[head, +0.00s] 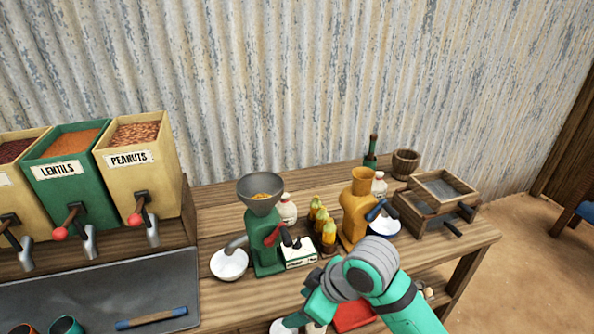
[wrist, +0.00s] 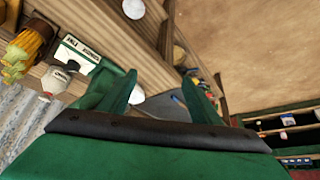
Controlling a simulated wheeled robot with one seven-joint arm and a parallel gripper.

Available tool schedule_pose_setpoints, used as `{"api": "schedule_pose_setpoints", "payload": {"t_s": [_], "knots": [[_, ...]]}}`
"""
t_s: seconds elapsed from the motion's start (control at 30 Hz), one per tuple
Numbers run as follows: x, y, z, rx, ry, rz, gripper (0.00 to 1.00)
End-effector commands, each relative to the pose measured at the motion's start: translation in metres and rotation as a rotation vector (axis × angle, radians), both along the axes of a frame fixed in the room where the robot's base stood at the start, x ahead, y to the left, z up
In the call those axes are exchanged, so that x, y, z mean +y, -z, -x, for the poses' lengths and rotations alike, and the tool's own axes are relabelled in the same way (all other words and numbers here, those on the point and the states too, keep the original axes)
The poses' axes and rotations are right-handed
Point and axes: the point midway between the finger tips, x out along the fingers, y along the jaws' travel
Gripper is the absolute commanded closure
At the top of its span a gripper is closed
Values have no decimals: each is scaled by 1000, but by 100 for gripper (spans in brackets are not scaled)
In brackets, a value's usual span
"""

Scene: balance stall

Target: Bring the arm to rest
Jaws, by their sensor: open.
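My arm reaches up from the bottom right in the head view, green with a grey joint, in front of the wooden counter (head: 335,185). My gripper shows in the wrist view (wrist: 165,95) with its two green fingers apart and nothing between them. In the head view the fingers are mostly hidden behind my own wrist, near the front edge of the counter.
Dispensers (head: 140,170) stand at left. Bare floor (head: 530,250) lies right of the counter.

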Motion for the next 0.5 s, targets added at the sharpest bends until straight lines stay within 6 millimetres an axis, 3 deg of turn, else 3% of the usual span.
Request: {"api": "schedule_pose_setpoints", "payload": {"t_s": [0.27,0.5], "knots": [[47,-13,-20,-93,27,-164,42],[103,-38,-45,-211,96,-411,42]]}}
